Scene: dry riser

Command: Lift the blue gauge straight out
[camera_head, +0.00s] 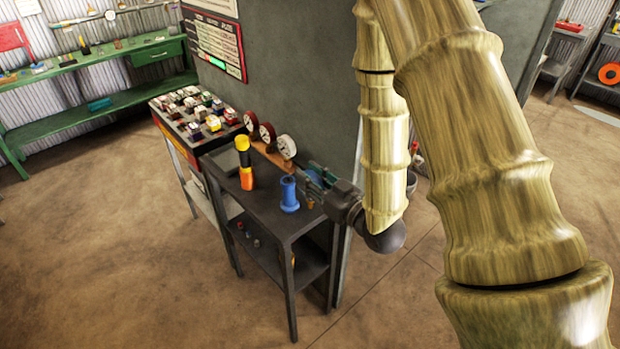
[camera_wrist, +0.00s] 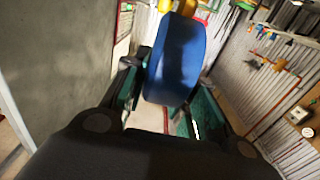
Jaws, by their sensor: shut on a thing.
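Three round dial gauges stand in a row at a brown wooden block (camera_head: 271,157) on the dark table. The nearest gauge (camera_head: 286,147) has a white face toward the head camera. My gripper (camera_head: 308,173) is right beside and below it, reaching in from the right. In the wrist view the blue gauge (camera_wrist: 176,58) shows as a thick blue rounded case. It stands between the two green-padded fingers of my gripper (camera_wrist: 168,100), which is shut on it. The gauge's lower end and the grip point are partly hidden. I cannot tell whether it is clear of the block.
A blue spool-shaped piece (camera_head: 289,195) and an orange-and-yellow torch (camera_head: 245,165) stand on the dark table (camera_head: 262,212) close to the gripper. A tray of several small items (camera_head: 195,117) is on the left. A grey wall (camera_head: 290,70) rises behind. The floor in front is free.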

